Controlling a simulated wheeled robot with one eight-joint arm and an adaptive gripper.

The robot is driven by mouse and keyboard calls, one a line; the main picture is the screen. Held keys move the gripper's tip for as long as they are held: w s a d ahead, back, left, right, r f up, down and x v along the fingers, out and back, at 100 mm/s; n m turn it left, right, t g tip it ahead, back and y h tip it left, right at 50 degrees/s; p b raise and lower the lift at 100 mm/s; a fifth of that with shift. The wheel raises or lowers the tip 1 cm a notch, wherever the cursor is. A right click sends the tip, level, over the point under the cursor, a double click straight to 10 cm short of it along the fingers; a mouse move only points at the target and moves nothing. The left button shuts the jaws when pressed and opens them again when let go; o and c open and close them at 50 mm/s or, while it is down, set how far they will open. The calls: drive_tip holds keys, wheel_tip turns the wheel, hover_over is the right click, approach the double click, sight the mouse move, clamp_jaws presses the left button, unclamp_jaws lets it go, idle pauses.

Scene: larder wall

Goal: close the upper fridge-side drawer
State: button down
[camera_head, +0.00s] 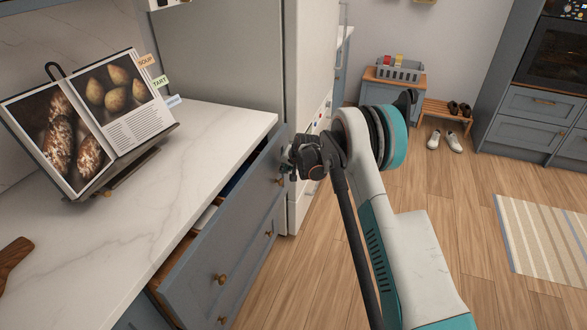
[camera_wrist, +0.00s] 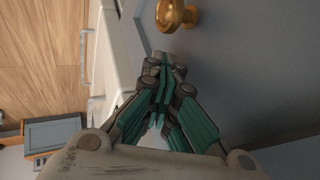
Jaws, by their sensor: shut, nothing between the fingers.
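The upper fridge-side drawer (camera_head: 232,232) stands open below the marble counter, with a blue-grey front and brass knobs. Part of its inside shows behind the front, with a white item (camera_head: 205,217) and something dark blue in it. My gripper (camera_head: 288,168) is at the drawer's far end, beside the fridge and close to the far knob (camera_head: 280,181). In the wrist view my gripper (camera_wrist: 163,66) is shut and empty, with its tips near the grey front (camera_wrist: 245,65) and just below a brass knob (camera_wrist: 176,14). I cannot tell whether the tips touch the front.
The white fridge (camera_head: 310,100) stands just past the drawer's far end. A cookbook on a stand (camera_head: 95,120) and a wooden board (camera_head: 14,257) are on the counter. The wooden floor (camera_head: 300,285) before the drawer is clear. A striped rug (camera_head: 545,235) lies at the right.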

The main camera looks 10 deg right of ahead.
drive_tip(key=w+a, duration=0.3)
drive_tip(key=a, duration=0.3)
drive_tip(key=shift+w, duration=0.2)
drive_tip(key=shift+r, duration=0.1)
